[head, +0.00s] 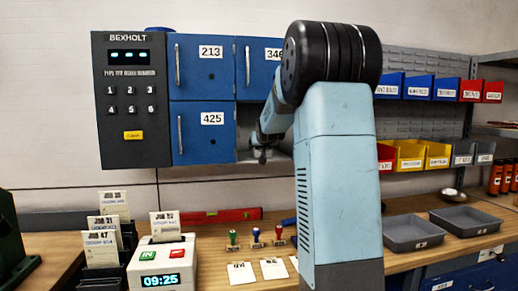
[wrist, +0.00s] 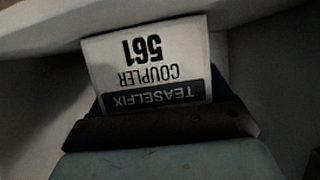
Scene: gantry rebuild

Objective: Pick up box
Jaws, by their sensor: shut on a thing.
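In the wrist view a small white box (wrist: 148,60) with a dark blue band shows its label upside down: "TEASELFIX COUPLER 561". A dark finger pad and blue-grey finger of my gripper (wrist: 160,125) press against its near end, and my gripper is shut on it. Pale walls surround the box in the wrist view. In the head view my gripper (head: 262,154) is at the open lower-right compartment of the blue locker (head: 202,135), beside door 425. The box cannot be made out in the head view, and my arm covers the right part of the locker.
A dark keypad panel (head: 131,100) forms the locker's left side. The bench (head: 215,265) below holds a time clock (head: 161,265), card racks, several stamps (head: 256,237), a red level (head: 215,216) and grey trays (head: 413,232). Coloured bins (head: 417,87) hang at right.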

